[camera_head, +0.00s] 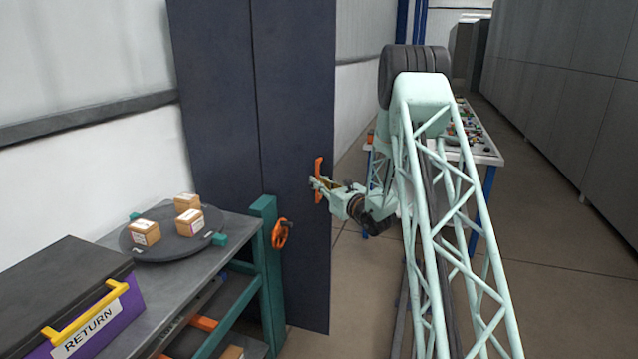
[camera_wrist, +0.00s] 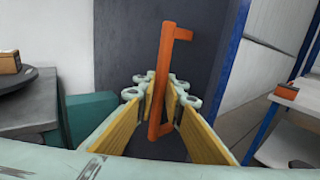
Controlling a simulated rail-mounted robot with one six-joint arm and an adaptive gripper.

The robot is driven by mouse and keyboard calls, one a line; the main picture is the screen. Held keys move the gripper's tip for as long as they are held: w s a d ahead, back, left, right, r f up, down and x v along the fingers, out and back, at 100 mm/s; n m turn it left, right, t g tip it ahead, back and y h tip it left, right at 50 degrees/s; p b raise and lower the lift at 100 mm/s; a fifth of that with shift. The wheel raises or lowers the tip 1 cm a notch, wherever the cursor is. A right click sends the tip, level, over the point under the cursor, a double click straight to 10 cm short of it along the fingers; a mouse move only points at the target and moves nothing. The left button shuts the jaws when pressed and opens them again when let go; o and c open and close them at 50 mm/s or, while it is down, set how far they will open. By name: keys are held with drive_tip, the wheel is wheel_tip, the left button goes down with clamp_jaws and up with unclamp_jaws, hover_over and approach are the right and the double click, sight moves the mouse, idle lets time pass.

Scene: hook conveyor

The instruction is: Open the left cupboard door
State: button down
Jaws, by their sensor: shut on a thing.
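The cupboard is a tall dark blue unit, and two of its panels show in the head view. The right-hand panel (camera_head: 291,120) bears an upright orange handle (camera_head: 319,166) near its right edge. I cannot tell whether this panel stands ajar. My gripper (camera_head: 317,184) reaches it from the right and is shut on the handle. In the wrist view the orange handle (camera_wrist: 168,75) runs between the yellow-padded fingers of my gripper (camera_wrist: 161,96), with its upper end above them. The dark panel (camera_wrist: 125,40) is behind it.
A grey bench (camera_head: 185,278) stands left, in front of the cupboard. It bears a round dark tray (camera_head: 165,252) with small boxes and a purple RETURN bin (camera_head: 122,318). An orange handwheel (camera_head: 281,233) is near the bench's green post. A blue-legged table (camera_head: 487,155) stands behind my arm.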

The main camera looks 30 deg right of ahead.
drive_tip(key=shift+d, duration=0.1)
drive_tip(key=c, duration=2.7)
unclamp_jaws()
drive_tip(key=shift+c, duration=0.2)
drive_tip(key=shift+s, duration=0.1)
drive_tip(key=s, duration=1.1)
drive_tip(key=shift+s+d, duration=0.4)
drive_tip(key=shift+d, duration=0.05)
